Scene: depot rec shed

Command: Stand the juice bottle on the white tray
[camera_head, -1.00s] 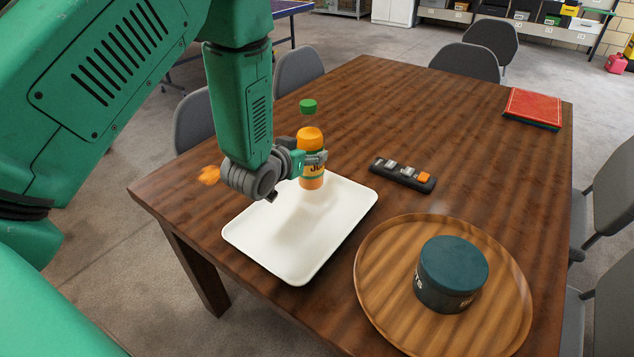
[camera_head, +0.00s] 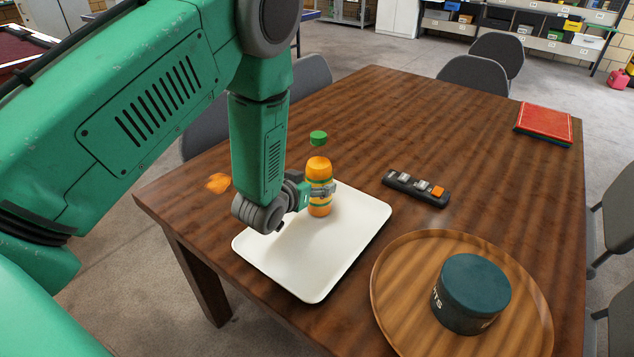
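The juice bottle (camera_head: 319,171) is orange with a green label band and looks upright. A green cap (camera_head: 318,138) shows above the orange part; a clear neck may join them. My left gripper (camera_head: 322,191) reaches in from the left and is shut around the bottle's label. The bottle's lower end shows against the far part of the white tray (camera_head: 311,273); I cannot tell if it touches. The gripper hides part of the label and the tray's left edge. My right gripper is not in view.
A red book (camera_head: 544,119) lies at the far right. An orange thing (camera_head: 218,183) shows left of my wrist. The table's far middle is clear.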

